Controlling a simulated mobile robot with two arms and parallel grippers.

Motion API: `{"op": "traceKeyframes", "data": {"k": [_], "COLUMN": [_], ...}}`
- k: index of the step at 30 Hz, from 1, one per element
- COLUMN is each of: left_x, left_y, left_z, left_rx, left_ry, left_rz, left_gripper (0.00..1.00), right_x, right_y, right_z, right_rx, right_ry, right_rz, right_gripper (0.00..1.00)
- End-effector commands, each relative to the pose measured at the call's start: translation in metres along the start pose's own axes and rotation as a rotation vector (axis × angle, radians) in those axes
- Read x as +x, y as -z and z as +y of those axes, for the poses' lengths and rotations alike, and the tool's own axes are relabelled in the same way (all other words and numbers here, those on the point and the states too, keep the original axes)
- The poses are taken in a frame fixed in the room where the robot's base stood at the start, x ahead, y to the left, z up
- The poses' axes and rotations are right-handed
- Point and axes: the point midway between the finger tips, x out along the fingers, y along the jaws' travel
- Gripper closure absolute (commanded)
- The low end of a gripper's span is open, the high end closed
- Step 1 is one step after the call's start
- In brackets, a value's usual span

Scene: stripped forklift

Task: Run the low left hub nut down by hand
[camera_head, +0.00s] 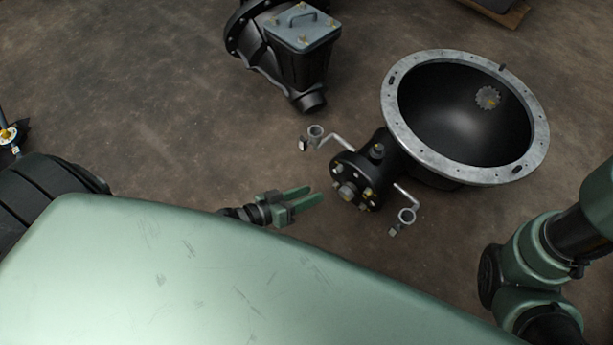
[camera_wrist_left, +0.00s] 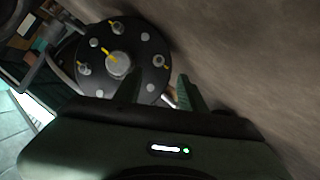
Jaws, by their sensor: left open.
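The hub (camera_head: 349,184) is a dark round flange with a pale central boss and several studs or nuts around it, some marked yellow. It faces left toward my left gripper and fills the upper left of the left wrist view (camera_wrist_left: 118,82). My left gripper (camera_head: 309,196) has two green fingers, open and empty, pointing at the hub with a gap between them and it. In the left wrist view its fingertips (camera_wrist_left: 160,78) lie over and beside the hub's lower right edge. I cannot tell which nut is the low left one. My right gripper is out of view.
A black bell housing with a grey rim (camera_head: 394,119) is joined behind the hub. Bent grey arms with rings (camera_head: 407,216) stick out on both sides of the hub. A black casing with a grey lid (camera_head: 302,30) stands farther back. Bare brown floor lies between.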

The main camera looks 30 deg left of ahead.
Motion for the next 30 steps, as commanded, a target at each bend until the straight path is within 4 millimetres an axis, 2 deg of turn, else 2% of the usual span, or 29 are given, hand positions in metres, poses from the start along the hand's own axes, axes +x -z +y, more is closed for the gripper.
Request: {"op": "traceKeyframes", "data": {"k": [6,12,17,25,26,30], "left_x": [0.035,0.062,0.071,0.072,0.072,0.072], "left_y": [-0.003,-0.002,0.0,0.001,0.001,0.001], "left_z": [-0.001,0.0,0.002,0.002,0.002,0.002], "left_rx": [-0.001,0.0,0.0,0.0,0.0,0.0], "left_ry": [-0.004,-0.004,-0.004,-0.003,-0.003,-0.003], "left_rz": [0.006,0.005,0.004,0.003,0.003,0.004], "left_gripper": [0.59,0.59,0.59,0.59,0.62,1.0], "right_x": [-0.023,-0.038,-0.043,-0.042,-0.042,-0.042], "right_y": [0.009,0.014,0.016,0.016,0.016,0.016], "right_z": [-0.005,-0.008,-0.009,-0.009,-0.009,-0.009], "right_rx": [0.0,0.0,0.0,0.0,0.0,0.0], "right_ry": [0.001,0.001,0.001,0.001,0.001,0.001], "right_rz": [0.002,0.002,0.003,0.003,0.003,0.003], "right_gripper": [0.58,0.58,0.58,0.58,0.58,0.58]}}
